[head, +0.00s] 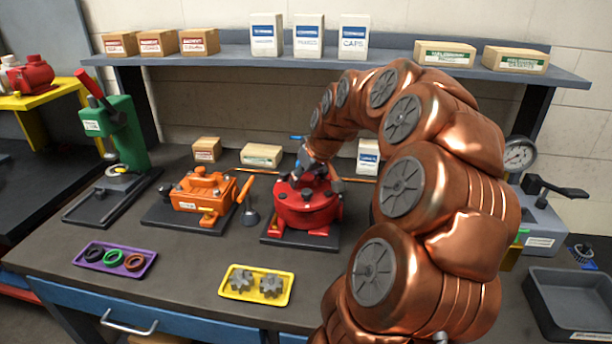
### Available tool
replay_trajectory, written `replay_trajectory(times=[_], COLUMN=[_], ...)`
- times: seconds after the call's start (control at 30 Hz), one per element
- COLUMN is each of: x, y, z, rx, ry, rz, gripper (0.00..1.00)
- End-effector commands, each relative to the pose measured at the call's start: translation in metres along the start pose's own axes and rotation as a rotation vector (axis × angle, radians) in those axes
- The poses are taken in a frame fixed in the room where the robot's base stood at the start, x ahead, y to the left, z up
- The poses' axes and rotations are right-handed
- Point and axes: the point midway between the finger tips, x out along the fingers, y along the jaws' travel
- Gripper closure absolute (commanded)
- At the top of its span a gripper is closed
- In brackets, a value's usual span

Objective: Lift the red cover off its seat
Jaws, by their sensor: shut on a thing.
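The red cover (308,203) is a round red part with dark knobs around it. It sits over a red base with feet on a dark square plate (300,238) in the middle of the bench. My copper-coloured arm reaches over from the right. My gripper (306,174) is at the top of the red cover, shut on it. The fingertips are small and partly hidden by the wrist. I cannot tell whether there is a gap between the cover and its seat.
A yellow tray (233,292) with gears and a purple tray (103,268) with rings lie in front. A green press (122,140) stands left. A shelf (390,62) with boxes runs behind.

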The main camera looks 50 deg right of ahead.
Motion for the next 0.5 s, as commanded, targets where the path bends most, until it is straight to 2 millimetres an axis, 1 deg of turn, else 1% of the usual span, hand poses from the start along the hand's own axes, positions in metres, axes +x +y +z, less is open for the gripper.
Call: replay_trajectory(times=[0.4,0.5], x=[-0.026,-0.033], y=[-0.041,-0.049], z=[0.036,0.043], rx=[-0.001,-0.001], ry=[0.002,0.005], rz=[0.001,0.002], gripper=[1.00,1.00])
